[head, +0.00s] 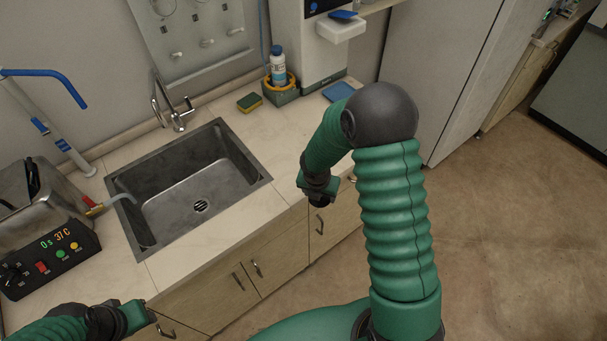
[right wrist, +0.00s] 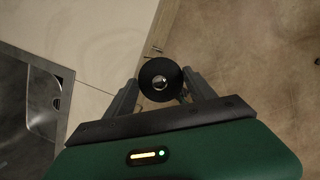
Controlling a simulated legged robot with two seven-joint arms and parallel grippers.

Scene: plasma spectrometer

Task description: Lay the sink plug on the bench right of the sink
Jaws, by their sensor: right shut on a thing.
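The sink plug (right wrist: 151,76) is a black disc with a small metal knob in its middle. My right gripper (right wrist: 161,84) is shut on it, one finger on each side. In the head view my right gripper (head: 318,190) hangs at the bench's front edge, right of the sink, with the plug partly hidden by it. The steel sink (head: 160,222) is empty, with its drain (head: 200,206) uncovered. The pale bench (head: 262,190) right of the sink is bare near its front. My left gripper (head: 140,316) is at the bottom left; its fingers are unclear.
A yellow-green sponge (head: 249,102), a bottle (head: 277,66) in a holder and a blue pad (head: 338,91) stand along the back of the bench. A tap (head: 172,110) rises behind the sink. A control box (head: 50,258) is on the left. Cupboard handles project below the bench.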

